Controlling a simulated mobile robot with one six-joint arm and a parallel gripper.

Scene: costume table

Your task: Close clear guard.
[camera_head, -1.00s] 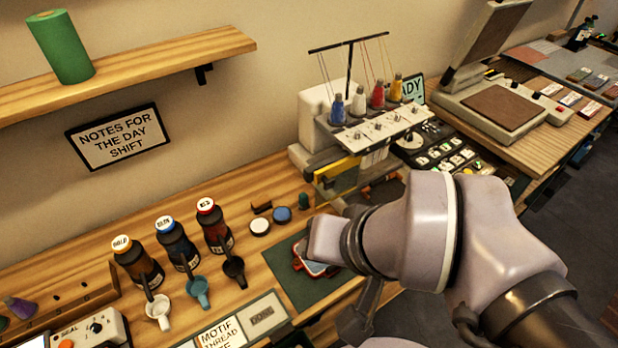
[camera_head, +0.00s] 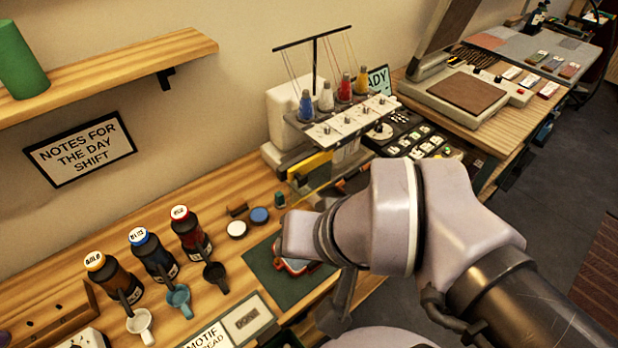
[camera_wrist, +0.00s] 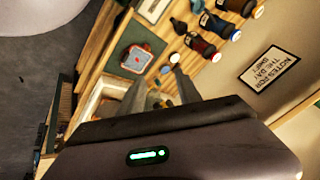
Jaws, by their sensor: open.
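The embroidery machine (camera_head: 318,140) stands at the back of the bench in the head view, with thread spools on top and a yellow part (camera_head: 311,166) low on its front. In the head view my arm covers the area in front of the machine and the gripper's fingers are not clear.
A red-rimmed hoop (camera_wrist: 137,58) lies on the green mat (camera_head: 270,275). Several dark bottles (camera_head: 190,232) and cups (camera_head: 178,299) stand to the left. A control panel (camera_head: 425,142) and an open heat press (camera_head: 468,92) are to the right. Open floor (camera_head: 560,180) lies at right.

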